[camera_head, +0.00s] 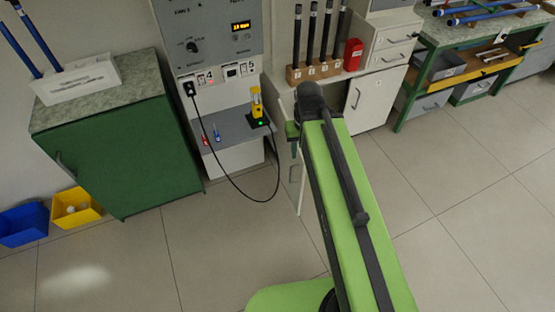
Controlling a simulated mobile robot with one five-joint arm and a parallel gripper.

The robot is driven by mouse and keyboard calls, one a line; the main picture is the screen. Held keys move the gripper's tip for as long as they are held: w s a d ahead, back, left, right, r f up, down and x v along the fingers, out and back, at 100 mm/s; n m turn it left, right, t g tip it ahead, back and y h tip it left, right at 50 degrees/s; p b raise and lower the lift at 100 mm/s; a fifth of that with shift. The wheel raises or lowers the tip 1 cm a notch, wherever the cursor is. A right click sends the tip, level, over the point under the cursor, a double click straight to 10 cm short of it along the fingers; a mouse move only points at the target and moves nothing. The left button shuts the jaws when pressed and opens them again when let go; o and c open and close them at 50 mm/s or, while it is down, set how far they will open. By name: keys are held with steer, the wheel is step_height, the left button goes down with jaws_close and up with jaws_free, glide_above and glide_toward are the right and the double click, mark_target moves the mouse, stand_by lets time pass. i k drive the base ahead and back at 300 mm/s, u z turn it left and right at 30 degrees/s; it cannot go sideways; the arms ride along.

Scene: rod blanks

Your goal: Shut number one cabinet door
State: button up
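The white cabinet (283,86) stands at the back centre, under the rod rack. A pale door panel (304,188) at its left side seems to stand open, seen nearly edge-on, jutting toward me; my arm covers part of it. The right door (374,103) with a dark handle looks flush with the front. A number on the cabinet cannot be read. My green arm reaches up from the bottom to this cabinet's front. My gripper is hidden behind the arm's dark far joint, so its fingers do not show.
A green cabinet (118,160) with a handle stands at left, its door looking shut. Blue (22,226) and yellow (76,209) bins lie beside it. A black cable (228,185) loops down from the panel to the grey shelf. The tiled floor at right is clear.

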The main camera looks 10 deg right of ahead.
mark_target(294, 171)
steer(key=z, duration=0.15)
steer(key=i, duration=1)
steer(key=z, duration=1.5)
steer(key=k, duration=1.75)
steer(key=u, duration=1.6)
steer(key=i, duration=1)
steer(key=u, duration=0.05)
